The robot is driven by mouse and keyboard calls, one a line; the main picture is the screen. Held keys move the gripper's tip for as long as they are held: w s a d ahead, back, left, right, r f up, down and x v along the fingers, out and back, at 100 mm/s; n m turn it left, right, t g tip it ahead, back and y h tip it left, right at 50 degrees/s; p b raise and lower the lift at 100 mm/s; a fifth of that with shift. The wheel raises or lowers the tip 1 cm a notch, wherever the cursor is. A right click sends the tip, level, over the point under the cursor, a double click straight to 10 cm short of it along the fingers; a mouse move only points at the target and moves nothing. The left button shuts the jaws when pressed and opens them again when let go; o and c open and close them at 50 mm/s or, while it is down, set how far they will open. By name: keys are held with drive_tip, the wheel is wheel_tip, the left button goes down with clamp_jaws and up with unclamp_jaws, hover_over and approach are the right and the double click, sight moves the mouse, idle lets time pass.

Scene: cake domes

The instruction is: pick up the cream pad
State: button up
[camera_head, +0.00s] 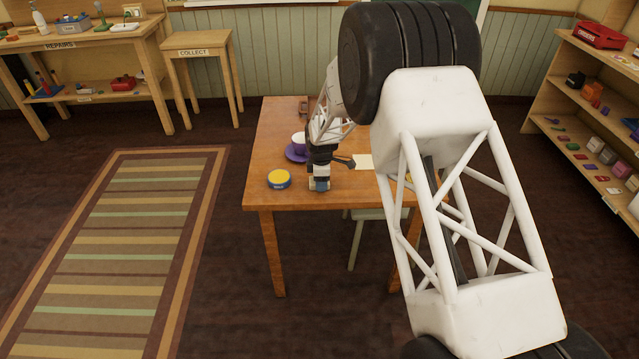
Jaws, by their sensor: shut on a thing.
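A flat cream sheet (364,161), which looks like the cream pad, lies on the wooden table (285,124), partly hidden behind my arm. My gripper (319,185) points down low over the front of the table, left of and nearer than the cream sheet, and apart from it. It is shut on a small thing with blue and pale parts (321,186). The thing is too small and too covered by the fingers to name. I cannot tell if it touches the table.
A brown thing (304,107) is at the back. My arm hides the table's right side, where a yellow bit shows.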

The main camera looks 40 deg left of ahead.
drive_tip(key=shift+r, duration=0.15)
drive_tip(key=shift+r, duration=0.75)
wheel_tip(320, 180, up, 2)
drive_tip(key=shift+r, duration=0.1)
drive_tip(key=s+d+r, duration=0.1)
drive_tip(key=s+d, duration=0.8)
drive_tip(key=d, duration=0.3)
drive_tip(key=shift+s+d, duration=0.3)
drive_tip(key=shift+d, duration=0.05)
